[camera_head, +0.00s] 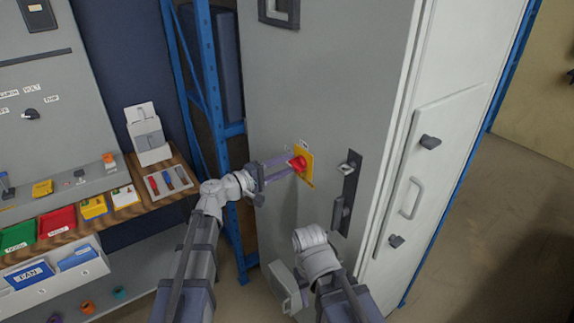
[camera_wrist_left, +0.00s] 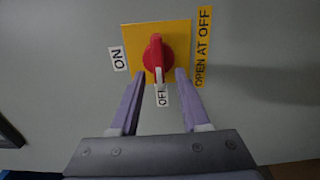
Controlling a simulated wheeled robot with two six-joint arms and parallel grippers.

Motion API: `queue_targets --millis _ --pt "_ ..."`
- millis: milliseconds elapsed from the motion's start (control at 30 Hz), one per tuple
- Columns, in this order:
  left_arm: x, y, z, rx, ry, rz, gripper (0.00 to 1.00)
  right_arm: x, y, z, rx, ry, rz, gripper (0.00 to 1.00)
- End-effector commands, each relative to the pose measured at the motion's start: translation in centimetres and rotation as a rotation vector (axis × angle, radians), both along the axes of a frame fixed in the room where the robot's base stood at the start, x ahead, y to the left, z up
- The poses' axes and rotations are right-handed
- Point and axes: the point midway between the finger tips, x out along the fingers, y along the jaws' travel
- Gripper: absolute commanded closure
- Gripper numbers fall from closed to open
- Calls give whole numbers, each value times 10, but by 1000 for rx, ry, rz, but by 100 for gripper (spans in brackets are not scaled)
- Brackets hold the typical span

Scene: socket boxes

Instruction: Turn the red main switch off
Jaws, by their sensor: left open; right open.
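The red main switch (camera_head: 298,163) is a rotary knob on a yellow plate on the grey cabinet's front. In the left wrist view the red knob (camera_wrist_left: 153,55) stands upright on its yellow plate (camera_wrist_left: 183,33). Its white-tipped lower end points down at the OFF label (camera_wrist_left: 162,97); the ON label (camera_wrist_left: 118,58) is at the left. My left gripper (camera_head: 292,166) is open at the switch. In its wrist view its purple fingers (camera_wrist_left: 160,73) are apart, either side of the knob's lower end, with gaps visible.
A dark door handle (camera_head: 346,195) is right of the switch. A blue rack post (camera_head: 207,75) stands left of the cabinet. A wooden shelf (camera_head: 70,232) with coloured bins is at the left. Open floor (camera_head: 500,230) lies at the right.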

Motion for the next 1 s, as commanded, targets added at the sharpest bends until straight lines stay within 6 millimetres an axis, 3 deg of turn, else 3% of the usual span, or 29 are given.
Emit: queue_targets --millis 300,500,867,1000 --pt "-31 42 0 0 0 4 54 0 0 0 0 0 0 50" --pt "-41 56 0 0 0 2 54 0 0 0 0 0 0 50" --pt "-42 57 0 1 1 0 54 0 0 0 0 0 0 50" --pt "-54 39 -15 72 13 -47 54 0 0 0 0 0 0 50"
